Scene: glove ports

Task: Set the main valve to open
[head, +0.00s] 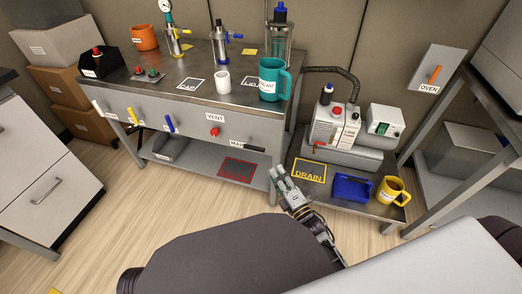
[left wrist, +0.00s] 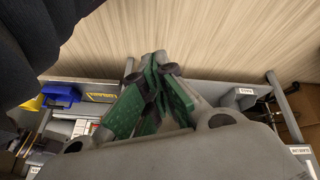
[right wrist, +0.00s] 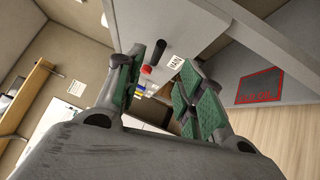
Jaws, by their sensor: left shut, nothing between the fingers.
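The main valve's black handle (head: 255,149) is at the right end of the bench's front panel, beside the MAIN label (head: 237,142). It lies roughly level, pointing right in the head view. In the right wrist view the black handle (right wrist: 157,53) shows just beyond and between the fingertips, next to the MAIN label (right wrist: 175,62). My right gripper (head: 279,172) is below and right of the handle. It is open in the right wrist view (right wrist: 158,75), with nothing between its fingers. My left gripper (left wrist: 158,75) is shut and empty, pointing at the floor.
A red VENT knob (head: 215,132) and blue (head: 169,123), yellow (head: 132,115) and white (head: 98,107) handles sit left along the panel. A bench leg stands near my right gripper. A low cart with a pump (head: 333,125) and yellow mug (head: 392,190) stands right.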

